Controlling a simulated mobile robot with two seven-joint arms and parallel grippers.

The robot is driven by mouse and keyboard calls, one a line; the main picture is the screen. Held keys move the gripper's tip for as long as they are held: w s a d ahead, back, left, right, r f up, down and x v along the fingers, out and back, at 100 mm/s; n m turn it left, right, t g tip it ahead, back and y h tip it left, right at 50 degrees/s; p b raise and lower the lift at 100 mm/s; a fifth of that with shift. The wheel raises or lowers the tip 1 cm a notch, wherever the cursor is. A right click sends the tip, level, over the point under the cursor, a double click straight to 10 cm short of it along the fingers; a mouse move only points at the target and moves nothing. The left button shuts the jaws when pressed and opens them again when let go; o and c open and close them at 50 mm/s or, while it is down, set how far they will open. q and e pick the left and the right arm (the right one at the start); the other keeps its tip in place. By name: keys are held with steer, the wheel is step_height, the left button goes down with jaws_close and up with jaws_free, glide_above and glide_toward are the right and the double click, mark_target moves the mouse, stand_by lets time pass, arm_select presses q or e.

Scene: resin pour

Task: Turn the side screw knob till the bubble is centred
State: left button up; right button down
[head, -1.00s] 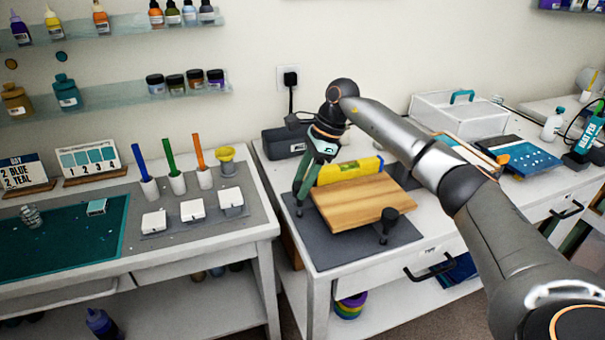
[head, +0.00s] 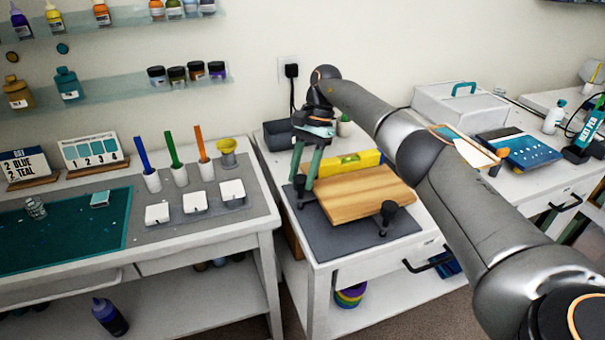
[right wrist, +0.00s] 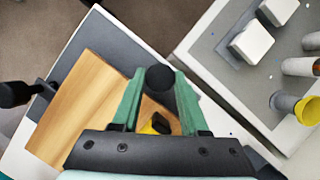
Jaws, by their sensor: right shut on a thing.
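The wooden board (head: 365,197) rests on a dark grey mat, with the yellow bubble level (head: 333,179) along its far edge. The level's vial is greenish, and the bubble is too small to place. The side screw knob (head: 300,185) is black, at the board's left corner. In the right wrist view the knob's round top (right wrist: 160,78) sits between the green fingers. My right gripper (head: 306,180) reaches down from above and is shut on this knob. A second black screw knob (head: 388,209) stands at the front edge, apart from the gripper. My left gripper is out of view.
The dark mat (head: 345,245) covers part of the white bench. A neighbouring table with white blocks (head: 195,200) and a yellow funnel cup (head: 227,152) stands to the left across a gap. A white case (head: 450,110) stands behind my right arm.

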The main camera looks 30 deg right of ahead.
steer(key=shift+w+r, duration=0.1)
steer(key=shift+r, duration=0.15)
steer(key=c, duration=0.8)
jaws_free()
steer(key=o, duration=0.4)
steer(key=shift+f, duration=0.1)
